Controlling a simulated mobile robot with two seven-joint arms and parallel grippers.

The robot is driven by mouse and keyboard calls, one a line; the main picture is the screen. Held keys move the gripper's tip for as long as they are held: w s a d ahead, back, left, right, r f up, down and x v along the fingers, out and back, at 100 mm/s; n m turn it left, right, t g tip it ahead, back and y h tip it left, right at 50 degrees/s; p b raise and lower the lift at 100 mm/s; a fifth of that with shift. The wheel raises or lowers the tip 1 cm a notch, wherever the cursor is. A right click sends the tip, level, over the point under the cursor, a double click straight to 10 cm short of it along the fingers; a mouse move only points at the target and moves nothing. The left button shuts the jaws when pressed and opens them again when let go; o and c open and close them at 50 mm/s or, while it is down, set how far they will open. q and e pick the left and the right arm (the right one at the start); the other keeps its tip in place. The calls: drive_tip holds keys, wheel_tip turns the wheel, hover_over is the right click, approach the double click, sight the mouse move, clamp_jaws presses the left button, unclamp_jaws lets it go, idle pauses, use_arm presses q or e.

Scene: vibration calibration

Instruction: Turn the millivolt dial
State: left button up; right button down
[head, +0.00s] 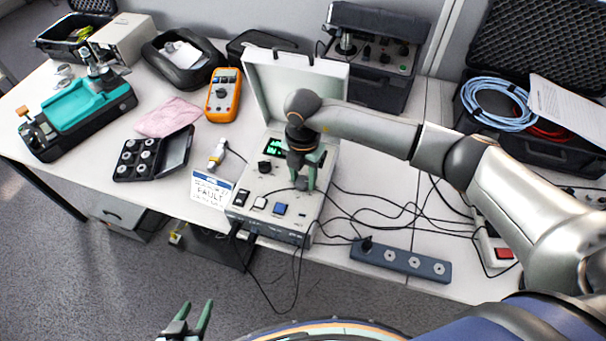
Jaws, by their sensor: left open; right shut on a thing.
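A grey calibrator box (265,225) with an open white lid (290,75) stands near the table's front edge. Its top panel carries a green-lit display (274,147), a black knob (264,167) and several buttons. My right gripper (303,182) reaches down from above, its green fingers shut on a dark dial (301,184) at the panel's right side. The fingers hide part of this dial, and the panel labels are too small to read. My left gripper (200,318) is open and empty, low in front of the table at the bottom edge.
A "FAULT" card (211,190) leans at the box's left. An orange multimeter (223,95) lies behind it. Black cables and a power strip (400,261) lie to the right. A black case of weights (150,155) and a teal device (90,105) stand left.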

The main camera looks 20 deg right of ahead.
sight(303, 181)
idle(0.5)
drive_tip(key=shift+c, duration=2.1)
unclamp_jaws()
wheel_tip(303, 181, up, 8)
drive_tip(key=shift+f+b, duration=0.2)
drive_tip(key=shift+b, duration=0.1)
